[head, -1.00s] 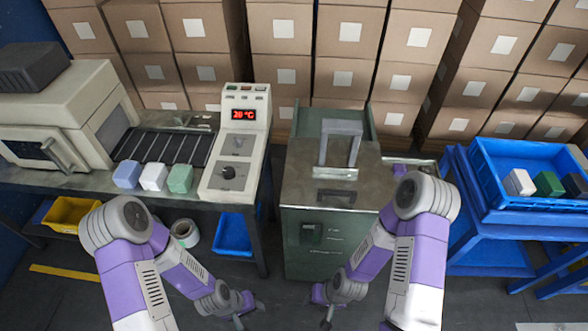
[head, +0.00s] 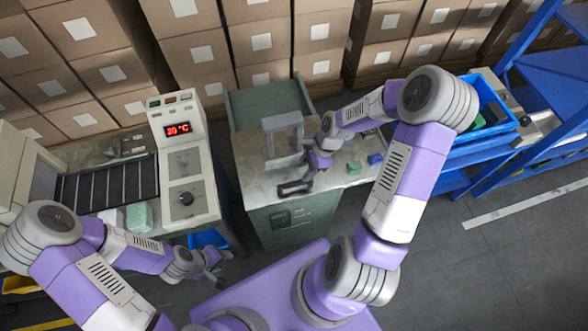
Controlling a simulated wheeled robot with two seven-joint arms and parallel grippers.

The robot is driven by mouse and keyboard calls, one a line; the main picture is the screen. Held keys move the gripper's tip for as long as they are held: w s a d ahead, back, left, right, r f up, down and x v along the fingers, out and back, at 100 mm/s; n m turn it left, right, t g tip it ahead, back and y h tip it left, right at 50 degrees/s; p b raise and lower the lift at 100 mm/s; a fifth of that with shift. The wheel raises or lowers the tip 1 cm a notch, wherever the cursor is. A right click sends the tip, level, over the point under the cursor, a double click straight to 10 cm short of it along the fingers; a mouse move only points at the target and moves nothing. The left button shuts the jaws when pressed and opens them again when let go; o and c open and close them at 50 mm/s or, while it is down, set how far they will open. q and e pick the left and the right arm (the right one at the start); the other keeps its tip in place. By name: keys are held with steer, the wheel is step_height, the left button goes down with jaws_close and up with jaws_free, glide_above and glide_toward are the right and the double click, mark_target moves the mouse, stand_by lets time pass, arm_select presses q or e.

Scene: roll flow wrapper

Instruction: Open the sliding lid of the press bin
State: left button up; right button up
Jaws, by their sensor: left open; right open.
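The press bin is a green cabinet (head: 292,222) with a worn metal top, a grey arch-shaped frame (head: 283,122) and a dark handle (head: 294,188) near the front of the top. I take the handle to belong to the sliding lid; the lid's edges are hard to make out. My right gripper (head: 308,174) is open, just above and beside the handle; I cannot tell whether it touches. My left gripper (head: 216,268) is open and empty, low in front of the control panel's stand, left of the bin.
A control panel (head: 186,175) with a red display stands left of the bin. A blue crate (head: 507,105) is at the right. Floor is clear at the lower right.

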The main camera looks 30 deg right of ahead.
mark_target(296, 182)
steer(key=b+x, duration=0.1)
steer(key=x, duration=0.6)
steer(key=shift+s+a, duration=0.1)
steer(key=shift+s, duration=0.05)
jaws_close()
